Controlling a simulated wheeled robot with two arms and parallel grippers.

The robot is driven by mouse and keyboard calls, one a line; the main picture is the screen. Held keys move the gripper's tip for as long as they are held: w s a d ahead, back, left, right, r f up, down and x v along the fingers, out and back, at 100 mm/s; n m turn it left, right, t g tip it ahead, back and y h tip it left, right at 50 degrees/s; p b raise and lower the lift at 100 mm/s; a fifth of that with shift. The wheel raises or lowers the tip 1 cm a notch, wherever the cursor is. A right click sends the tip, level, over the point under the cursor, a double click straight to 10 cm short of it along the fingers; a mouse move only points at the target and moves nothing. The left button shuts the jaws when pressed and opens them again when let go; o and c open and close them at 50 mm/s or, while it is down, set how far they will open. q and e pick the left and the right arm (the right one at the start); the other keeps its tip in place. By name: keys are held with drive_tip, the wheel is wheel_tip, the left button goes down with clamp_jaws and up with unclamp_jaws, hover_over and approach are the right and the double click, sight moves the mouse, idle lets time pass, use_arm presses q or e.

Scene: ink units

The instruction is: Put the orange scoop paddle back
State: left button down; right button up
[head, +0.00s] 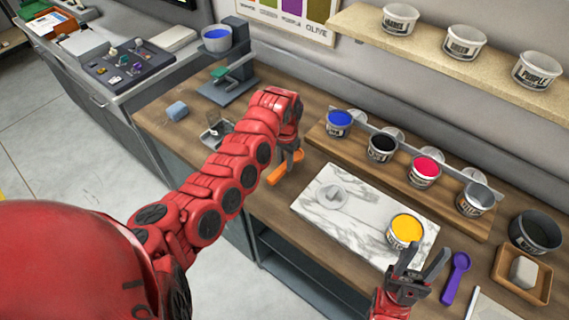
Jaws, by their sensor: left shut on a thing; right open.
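The orange scoop paddle (284,168) is in the fingers of my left gripper (291,150), which is shut on it. It is over the wooden bench, between the small metal tray (217,131) and the marble slab (300,207). Whether the paddle touches the bench I cannot tell, and part of it is hidden by my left arm and fingers. My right gripper (424,258) is open and empty at the front of the bench, beside a tub of yellow ink (404,230) and left of a purple scoop paddle (456,278).
A wooden rack (402,180) holds tubs of blue (339,118), black, red and grey ink.

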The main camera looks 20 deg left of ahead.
sight(285, 162)
use_arm(q)
drive_tip(key=shift+w+a+r, duration=0.15)
drive_tip(key=shift+w, duration=0.25)
wheel_tip(285, 162, down, 3)
drive_tip(key=shift+w+p, duration=0.1)
drive_tip(key=shift+p, duration=0.9)
drive_tip(key=shift+a+f, duration=0.1)
drive_tip(key=shift+f, duration=0.2)
drive_tip(key=c, duration=0.7)
unclamp_jaws()
drive_tip(key=shift+o, duration=0.2)
